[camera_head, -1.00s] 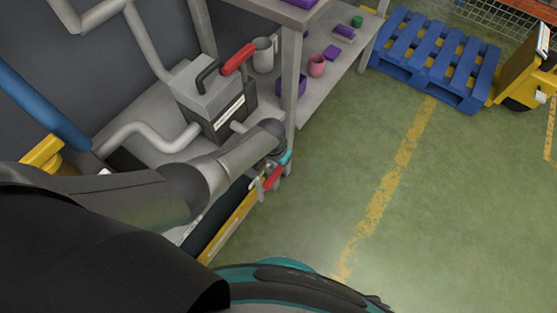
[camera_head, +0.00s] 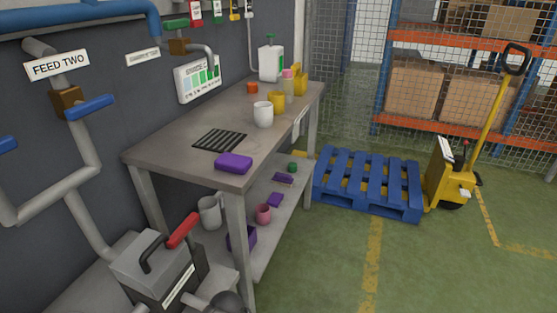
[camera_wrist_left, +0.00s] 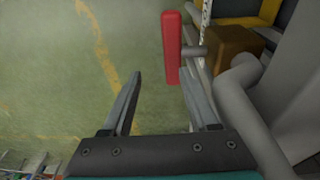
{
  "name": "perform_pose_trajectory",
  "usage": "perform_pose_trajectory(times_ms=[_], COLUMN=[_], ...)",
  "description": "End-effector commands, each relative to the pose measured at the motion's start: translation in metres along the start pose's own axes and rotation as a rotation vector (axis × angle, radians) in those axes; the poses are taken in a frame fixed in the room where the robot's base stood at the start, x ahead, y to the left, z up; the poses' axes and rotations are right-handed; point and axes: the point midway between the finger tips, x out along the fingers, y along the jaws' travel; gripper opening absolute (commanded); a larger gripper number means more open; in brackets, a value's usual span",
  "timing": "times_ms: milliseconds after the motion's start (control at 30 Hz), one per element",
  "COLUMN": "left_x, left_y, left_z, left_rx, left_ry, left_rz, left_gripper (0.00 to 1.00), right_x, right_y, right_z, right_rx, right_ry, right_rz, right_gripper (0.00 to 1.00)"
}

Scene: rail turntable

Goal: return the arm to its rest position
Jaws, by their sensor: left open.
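My left gripper (camera_wrist_left: 160,76) shows in the left wrist view with its two fingers apart and nothing between them. Beyond its right finger is a red handle (camera_wrist_left: 171,48) on a stem from a brass-coloured block (camera_wrist_left: 234,48). The handle appears apart from the fingers, though the exact gap is hard to judge. In the head view the left gripper is out of frame; only a dark rounded part, probably my arm, shows at the bottom edge. My right gripper is in neither view.
Grey pipes with a blue-handled valve (camera_head: 90,107) run along the left wall. A blue pallet (camera_head: 368,183) and yellow pallet truck (camera_head: 452,182) stand right. Green floor between is clear.

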Motion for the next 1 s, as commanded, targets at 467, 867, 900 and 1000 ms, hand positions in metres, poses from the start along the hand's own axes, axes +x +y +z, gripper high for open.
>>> perform_pose_trajectory(times_ms=[467,867,900,1000], left_x=[-0.065,-0.156,-0.164,-0.181], left_y=[0.037,0.022,0.021,0.016], left_z=[0.051,0.111,0.116,0.126], left_rx=[-0.035,-0.113,-0.119,-0.133], left_ry=[0.069,0.116,0.120,0.126], left_rz=[0.050,-0.017,-0.025,-0.044], left_gripper=[0.60,0.60,0.60,0.60], right_x=[0.000,0.000,0.000,0.000], right_y=[0.000,0.000,0.000,0.000], right_z=[-0.001,-0.001,-0.001,-0.001], right_rx=[0.001,0.001,0.001,0.001], right_ry=[0.002,0.003,0.003,0.003], right_rz=[0.000,0.000,0.000,0.000], right_gripper=[0.80,0.80,0.80,0.80])
